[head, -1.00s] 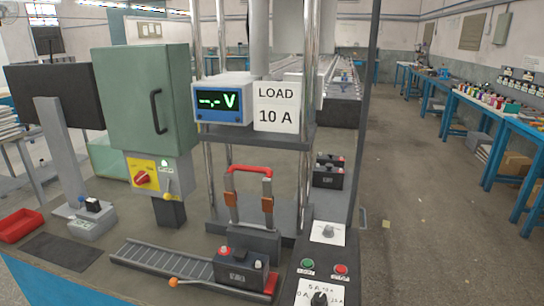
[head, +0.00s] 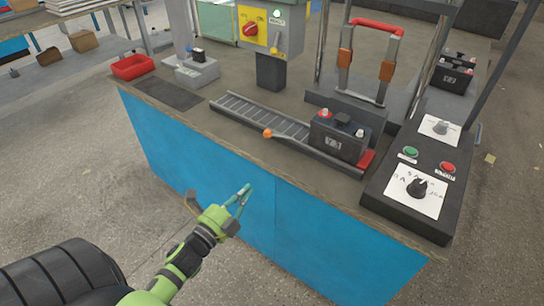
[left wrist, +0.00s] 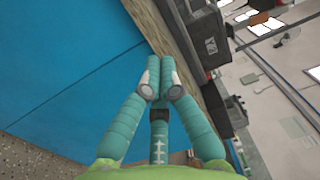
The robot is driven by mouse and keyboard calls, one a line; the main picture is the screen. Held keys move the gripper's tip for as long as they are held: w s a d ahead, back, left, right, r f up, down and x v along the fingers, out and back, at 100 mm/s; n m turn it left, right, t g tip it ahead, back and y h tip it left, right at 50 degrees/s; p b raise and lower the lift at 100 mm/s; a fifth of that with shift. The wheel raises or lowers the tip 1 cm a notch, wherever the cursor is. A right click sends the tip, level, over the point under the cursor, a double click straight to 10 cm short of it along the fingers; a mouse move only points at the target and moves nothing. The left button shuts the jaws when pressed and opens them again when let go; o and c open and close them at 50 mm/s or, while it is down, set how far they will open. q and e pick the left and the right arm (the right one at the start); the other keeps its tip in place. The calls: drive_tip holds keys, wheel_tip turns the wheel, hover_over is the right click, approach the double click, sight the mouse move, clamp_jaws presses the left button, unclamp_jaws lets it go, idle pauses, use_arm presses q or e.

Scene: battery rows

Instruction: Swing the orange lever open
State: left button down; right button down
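The orange lever (head: 267,133) shows as a round orange knob at the front side of the roller track (head: 255,113). Its rod lies along the track's front edge toward the battery. A dark battery (head: 335,137) sits on the right end of the track, by a red end piece (head: 366,160). My left gripper (head: 247,190) is in front of the blue bench panel, below and apart from the lever. Its teal fingers are together and empty; they also show in the left wrist view (left wrist: 158,68). I cannot make out the lever there. My right gripper is not in view.
A red-handled clamp frame (head: 378,28) stands behind the battery. A black control box (head: 410,190) with knobs and buttons is at the right. A red tray (head: 133,67) is at the left. The bench's wooden front edge (head: 200,140) lies above my left gripper.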

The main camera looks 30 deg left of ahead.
use_arm(q)
wheel_tip(320, 180, up, 4)
drive_tip(key=w+m+t, duration=0.1)
drive_tip(key=m, duration=0.1)
approach(276, 136)
drive_tip(key=d, duration=0.1)
drive_tip(key=w+d, duration=0.1)
drive_tip(key=shift+w+d+h+p, duration=0.25)
drive_tip(key=shift+w+h+p, duration=0.05)
drive_tip(key=shift+h, duration=0.1)
drive_tip(key=w, duration=0.1)
drive_tip(key=w+a, duration=0.1)
drive_tip(key=w, duration=0.1)
drive_tip(key=shift+a+r, duration=0.3)
drive_tip(key=shift+a, duration=0.1)
drive_tip(key=shift+w+a, duration=0.35)
drive_tip(key=shift+w, duration=0.05)
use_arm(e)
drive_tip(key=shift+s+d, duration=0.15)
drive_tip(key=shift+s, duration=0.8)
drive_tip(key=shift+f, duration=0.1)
